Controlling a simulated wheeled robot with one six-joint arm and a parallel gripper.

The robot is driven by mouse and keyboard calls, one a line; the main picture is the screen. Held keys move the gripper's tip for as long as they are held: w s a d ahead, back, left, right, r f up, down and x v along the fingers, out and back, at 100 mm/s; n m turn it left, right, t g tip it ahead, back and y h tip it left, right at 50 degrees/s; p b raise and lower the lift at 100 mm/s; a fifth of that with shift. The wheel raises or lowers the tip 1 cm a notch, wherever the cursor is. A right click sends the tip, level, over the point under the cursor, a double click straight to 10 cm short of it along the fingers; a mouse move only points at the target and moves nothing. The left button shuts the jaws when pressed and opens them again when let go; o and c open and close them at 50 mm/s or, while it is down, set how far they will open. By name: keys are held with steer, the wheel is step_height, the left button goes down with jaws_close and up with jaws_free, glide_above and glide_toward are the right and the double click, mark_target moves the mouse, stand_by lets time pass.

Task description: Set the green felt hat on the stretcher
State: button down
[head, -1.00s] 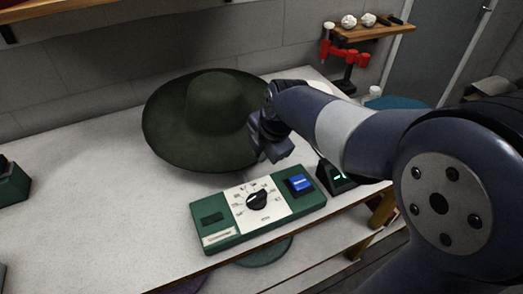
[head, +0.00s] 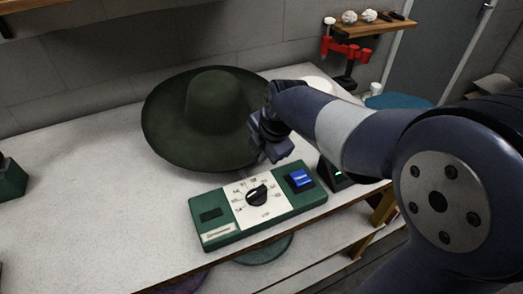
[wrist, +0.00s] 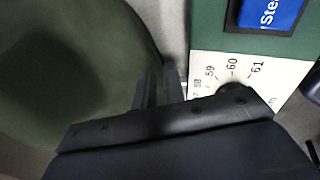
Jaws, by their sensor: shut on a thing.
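The dark green felt hat (head: 212,100), with a wide round brim and a domed crown, is right way up over the back of the white table. My gripper (head: 270,152) is at the right edge of its brim and shut on it. In the wrist view the hat (wrist: 70,70) fills the left side, and the gripper fingers (wrist: 160,88) are at the brim's edge. The exact pinch is hard to see. No stretcher head shows; whatever is beneath the hat is hidden by the brim.
A green control box (head: 218,232) with a dial knob (head: 257,195) and blue button (head: 300,179) stands at the table's front edge, close below the gripper. A small dark device (head: 337,176) stands right of it.

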steer(key=c, duration=1.4)
jaws_free()
steer(key=v, duration=1.1)
steer(key=shift+p, duration=0.35)
steer(key=shift+f, duration=0.1)
steer(key=x, duration=1)
steer(key=shift+w+a+f+b, duration=0.1)
steer(key=shift+w+f+b, duration=0.05)
steer(key=shift+f+b, duration=0.25)
steer(key=shift+r, duration=0.35)
